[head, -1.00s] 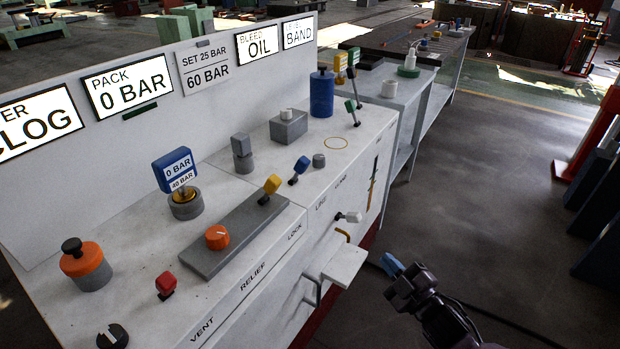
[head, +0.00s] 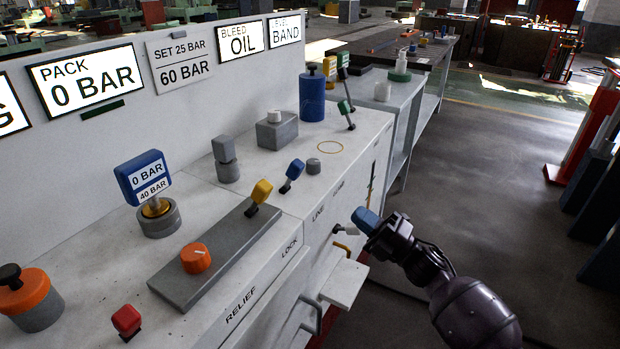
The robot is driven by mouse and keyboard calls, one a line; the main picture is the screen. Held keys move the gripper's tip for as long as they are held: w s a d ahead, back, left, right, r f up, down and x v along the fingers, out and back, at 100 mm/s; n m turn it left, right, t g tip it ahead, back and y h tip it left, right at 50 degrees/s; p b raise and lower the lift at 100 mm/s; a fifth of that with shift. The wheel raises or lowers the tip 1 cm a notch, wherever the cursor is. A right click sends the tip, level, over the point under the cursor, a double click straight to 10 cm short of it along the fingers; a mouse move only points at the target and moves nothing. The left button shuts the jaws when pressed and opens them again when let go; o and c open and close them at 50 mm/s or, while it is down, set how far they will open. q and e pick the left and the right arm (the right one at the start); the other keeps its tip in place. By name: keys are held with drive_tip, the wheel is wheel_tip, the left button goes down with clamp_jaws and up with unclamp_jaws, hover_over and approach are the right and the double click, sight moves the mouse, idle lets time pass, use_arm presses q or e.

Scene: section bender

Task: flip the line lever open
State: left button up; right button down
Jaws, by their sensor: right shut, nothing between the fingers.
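The line lever appears to be the blue-headed lever (head: 291,175) on the bench top, behind the LINE label (head: 318,215). Its blue head tilts up and to the right from a small dark base. My right gripper (head: 364,217) has blue fingertips, shut with nothing between them. It is in front of the bench's front face, to the right of and lower in the picture than the lever, clearly apart from it. My left gripper is not in view.
A yellow-headed lever (head: 260,193) and a small grey knob (head: 313,166) flank the blue lever. Open floor lies to the right.

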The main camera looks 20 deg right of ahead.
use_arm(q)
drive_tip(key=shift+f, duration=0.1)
use_arm(e)
drive_tip(key=b, duration=0.1)
approach(302, 170)
drive_tip(key=x, duration=0.6)
drive_tip(key=shift+a+r, duration=0.1)
drive_tip(key=shift+a, duration=0.2)
drive_tip(key=shift+w+a+r, duration=0.2)
drive_tip(key=shift+w, duration=0.1)
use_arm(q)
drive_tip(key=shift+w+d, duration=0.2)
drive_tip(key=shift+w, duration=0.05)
use_arm(e)
drive_tip(key=shift+r, duration=0.1)
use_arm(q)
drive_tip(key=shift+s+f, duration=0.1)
use_arm(e)
drive_tip(key=shift+w+r, duration=0.1)
